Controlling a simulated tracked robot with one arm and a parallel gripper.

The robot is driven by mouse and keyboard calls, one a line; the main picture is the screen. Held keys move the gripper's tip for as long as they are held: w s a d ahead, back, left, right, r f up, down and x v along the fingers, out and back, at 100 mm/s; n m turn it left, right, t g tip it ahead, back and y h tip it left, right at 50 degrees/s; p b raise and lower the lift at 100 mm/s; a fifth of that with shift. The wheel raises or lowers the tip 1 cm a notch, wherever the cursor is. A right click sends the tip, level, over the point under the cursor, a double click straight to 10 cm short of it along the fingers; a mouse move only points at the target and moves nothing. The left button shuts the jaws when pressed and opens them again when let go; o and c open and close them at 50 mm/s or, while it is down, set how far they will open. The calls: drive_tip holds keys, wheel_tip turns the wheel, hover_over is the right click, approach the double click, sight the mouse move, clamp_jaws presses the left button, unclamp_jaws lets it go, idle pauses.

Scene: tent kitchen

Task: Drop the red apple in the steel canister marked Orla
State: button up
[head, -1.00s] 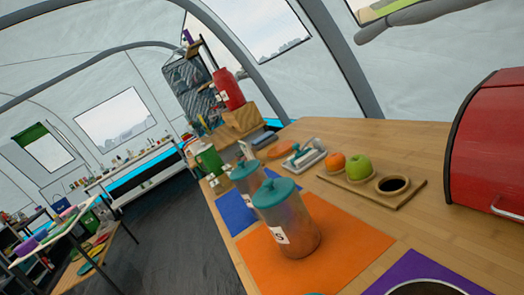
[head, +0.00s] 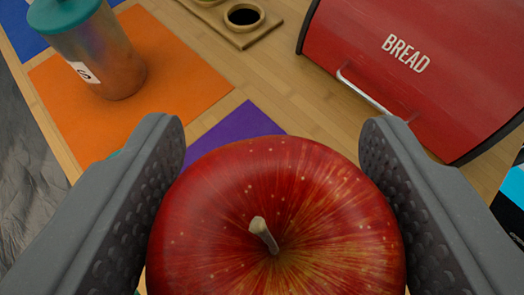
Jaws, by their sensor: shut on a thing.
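My gripper (head: 272,150) is shut on the red apple (head: 275,215), with one grey ridged finger on each side. The apple is held stem towards me and fills the lower middle of the view. A steel canister (head: 105,58) with a teal lid stands upright on an orange mat (head: 190,85) at upper left. Its white label shows only part of a mark, like an S, so I cannot read a name. No name Orla can be read. A purple mat (head: 240,125) lies beyond the apple; most of it is hidden by the apple and fingers.
A red bread bin (head: 420,60) with a front handle stands at upper right. A wooden holder (head: 270,30) with a dark empty hole is at the top. A blue mat (head: 22,32) is at top left. Bare wooden counter (head: 300,85) lies between mats and bin.

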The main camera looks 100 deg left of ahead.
sight(271, 219)
drive_tip(key=shift+f+b, duration=2.15)
drive_tip(key=shift+b, duration=0.2)
drive_tip(key=o, duration=1.1)
drive_tip(key=p+v, duration=0.2)
drive_tip(key=v, duration=1.2)
drive_tip(key=shift+f, duration=0.1)
